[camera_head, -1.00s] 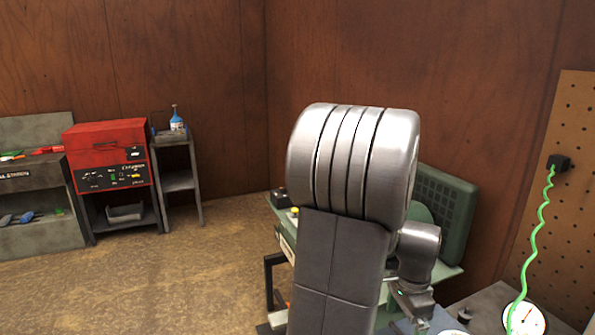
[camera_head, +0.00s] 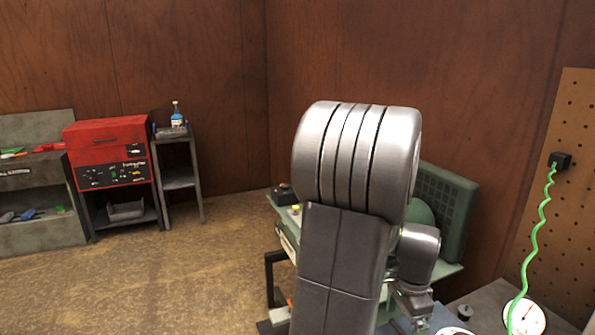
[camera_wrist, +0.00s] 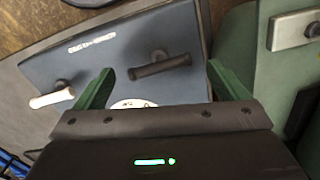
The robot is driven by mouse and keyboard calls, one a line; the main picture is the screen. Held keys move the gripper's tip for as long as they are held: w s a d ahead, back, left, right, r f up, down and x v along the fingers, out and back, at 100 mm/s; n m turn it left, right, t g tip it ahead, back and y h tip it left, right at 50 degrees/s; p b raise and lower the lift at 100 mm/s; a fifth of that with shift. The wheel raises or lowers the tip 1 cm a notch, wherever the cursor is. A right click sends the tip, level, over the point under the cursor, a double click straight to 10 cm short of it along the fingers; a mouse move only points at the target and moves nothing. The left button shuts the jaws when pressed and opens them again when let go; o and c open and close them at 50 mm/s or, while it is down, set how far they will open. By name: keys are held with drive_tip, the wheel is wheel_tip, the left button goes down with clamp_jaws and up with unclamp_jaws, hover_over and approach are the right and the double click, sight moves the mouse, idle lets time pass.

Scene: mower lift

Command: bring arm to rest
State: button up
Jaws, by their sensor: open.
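My gripper (camera_wrist: 155,88) is open in the wrist view, its two green fingers spread wide with nothing held between them. Beyond the fingers is a blue-grey panel (camera_wrist: 110,58) with a dark handle (camera_wrist: 160,65), a pale handle (camera_wrist: 52,97) and a partly hidden white round dial (camera_wrist: 134,104). The gap between fingers and panel is hard to judge.
A green machine (camera_head: 448,215) stands behind my arm. A pegboard (camera_head: 565,230) with a green coiled cord (camera_head: 538,230) and a white gauge (camera_head: 525,318) are at the right. A red cabinet (camera_head: 108,155) and a small shelf (camera_head: 178,181) holding a blue bottle (camera_head: 177,118) stand left. The left floor is clear.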

wheel_tip(320, 180, up, 11)
wheel_tip(320, 180, down, 14)
drive_tip(key=shift+s+r, duration=0.1)
drive_tip(key=shift+r+n, duration=0.15)
drive_tip(key=shift+n, duration=1.05)
drive_tip(key=n, duration=1)
drive_tip(key=shift+n+p, duration=0.4)
drive_tip(key=n, duration=0.3)
drive_tip(key=shift+n, duration=0.3)
drive_tip(key=shift+r, duration=0.45)
drive_tip(key=shift+a, duration=0.1)
